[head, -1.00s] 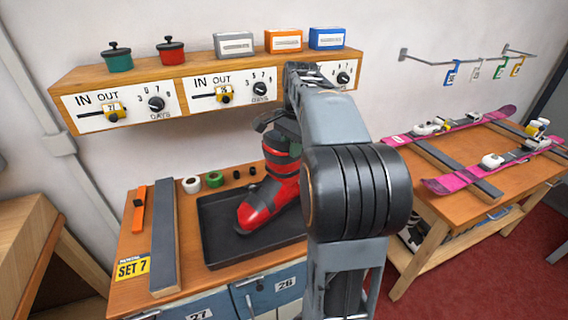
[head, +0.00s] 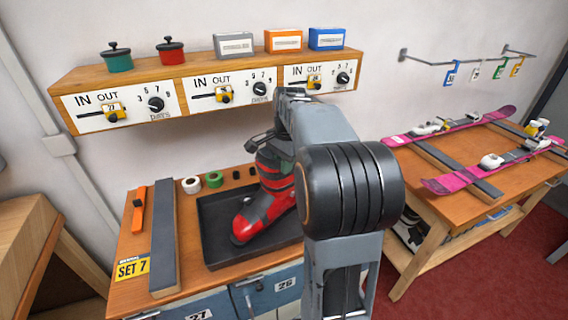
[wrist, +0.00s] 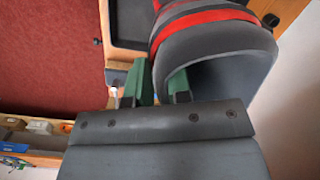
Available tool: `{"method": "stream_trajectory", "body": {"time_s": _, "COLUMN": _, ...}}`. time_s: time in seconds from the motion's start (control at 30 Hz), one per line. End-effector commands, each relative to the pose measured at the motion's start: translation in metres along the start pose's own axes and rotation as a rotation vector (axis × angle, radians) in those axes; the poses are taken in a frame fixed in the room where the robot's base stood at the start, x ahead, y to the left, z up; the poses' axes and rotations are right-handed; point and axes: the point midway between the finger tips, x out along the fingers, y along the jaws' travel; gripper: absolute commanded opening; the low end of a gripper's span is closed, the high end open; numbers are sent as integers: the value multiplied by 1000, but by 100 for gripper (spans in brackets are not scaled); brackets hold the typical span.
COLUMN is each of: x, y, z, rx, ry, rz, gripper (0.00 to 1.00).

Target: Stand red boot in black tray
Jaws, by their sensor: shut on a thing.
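My gripper (head: 272,143) is shut on the upper cuff of the boot; my arm hides part of the boot's right side and the tray's right end. In the wrist view the green fingers (wrist: 160,84) are at the cuff rim of the boot (wrist: 211,42), and a corner of the tray (wrist: 131,22) shows beyond.
Left of the tray lie a long grey bar (head: 163,238) and an orange tool (head: 139,209). Tape rolls (head: 213,180) and small black pieces stand behind it. A shelf with dials (head: 215,85) overhangs the back. Pink skis (head: 470,178) lie on the right bench.

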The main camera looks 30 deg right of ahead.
Motion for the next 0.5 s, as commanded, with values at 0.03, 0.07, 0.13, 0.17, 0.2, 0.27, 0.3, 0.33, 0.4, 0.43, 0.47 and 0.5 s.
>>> {"method": "stream_trajectory", "body": {"time_s": 0.03, "x": -2, "y": 0, "z": 0, "rx": 0, "ry": 2, "rz": -4, "gripper": 0}}
{"method": "stream_trajectory", "body": {"time_s": 0.07, "x": -2, "y": 0, "z": 0, "rx": 0, "ry": 2, "rz": -4, "gripper": 0}}
{"method": "stream_trajectory", "body": {"time_s": 0.13, "x": -1, "y": 0, "z": 0, "rx": 0, "ry": 2, "rz": -4, "gripper": 0}}
{"method": "stream_trajectory", "body": {"time_s": 0.17, "x": 0, "y": 0, "z": 0, "rx": 0, "ry": 2, "rz": -4, "gripper": 0}}
{"method": "stream_trajectory", "body": {"time_s": 0.2, "x": 1, "y": 0, "z": 0, "rx": 0, "ry": 2, "rz": -4, "gripper": 0}}
{"method": "stream_trajectory", "body": {"time_s": 0.27, "x": 2, "y": 0, "z": 0, "rx": 0, "ry": 0, "rz": 0, "gripper": 22}}
{"method": "stream_trajectory", "body": {"time_s": 0.3, "x": 2, "y": 0, "z": 0, "rx": 0, "ry": 0, "rz": 0, "gripper": 26}}
{"method": "stream_trajectory", "body": {"time_s": 0.33, "x": 2, "y": 0, "z": 0, "rx": 0, "ry": 0, "rz": 0, "gripper": 29}}
{"method": "stream_trajectory", "body": {"time_s": 0.4, "x": 2, "y": 0, "z": 0, "rx": 0, "ry": 0, "rz": 0, "gripper": 35}}
{"method": "stream_trajectory", "body": {"time_s": 0.43, "x": 2, "y": 0, "z": 0, "rx": 0, "ry": 0, "rz": 1, "gripper": 38}}
{"method": "stream_trajectory", "body": {"time_s": 0.47, "x": 2, "y": 0, "z": 0, "rx": 0, "ry": 0, "rz": 1, "gripper": 41}}
{"method": "stream_trajectory", "body": {"time_s": 0.5, "x": 2, "y": 0, "z": 0, "rx": 0, "ry": 0, "rz": 1, "gripper": 44}}
